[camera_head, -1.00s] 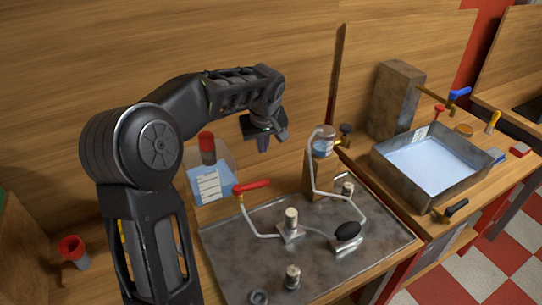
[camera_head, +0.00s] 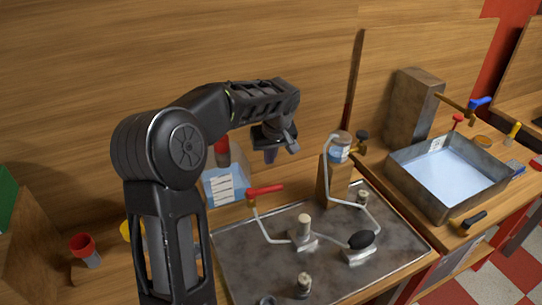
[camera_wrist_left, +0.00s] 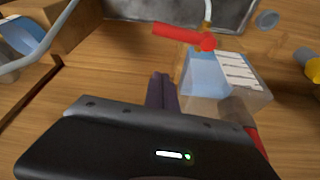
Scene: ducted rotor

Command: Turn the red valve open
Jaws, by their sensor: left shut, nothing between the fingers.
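The red valve (camera_head: 265,190) is a red lever handle on top of a bent pale pipe above the grey metal plate (camera_head: 240,262). It also shows in the left wrist view (camera_wrist_left: 180,35), near the top middle, beyond the fingertips. My left gripper (camera_head: 271,157) hangs above and behind the red handle, apart from it, pointing down. In the left wrist view its dark fingers (camera_wrist_left: 162,90) are together with nothing between them. My right gripper is in no view.
A clear container with blue contents and a label (camera_head: 222,186) stands behind the valve. A jar (camera_head: 340,147) on a wooden block and looping pipe are to the right. A metal basin of water (camera_head: 442,180) stands farther right. A red cup (camera_head: 84,248) is at left.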

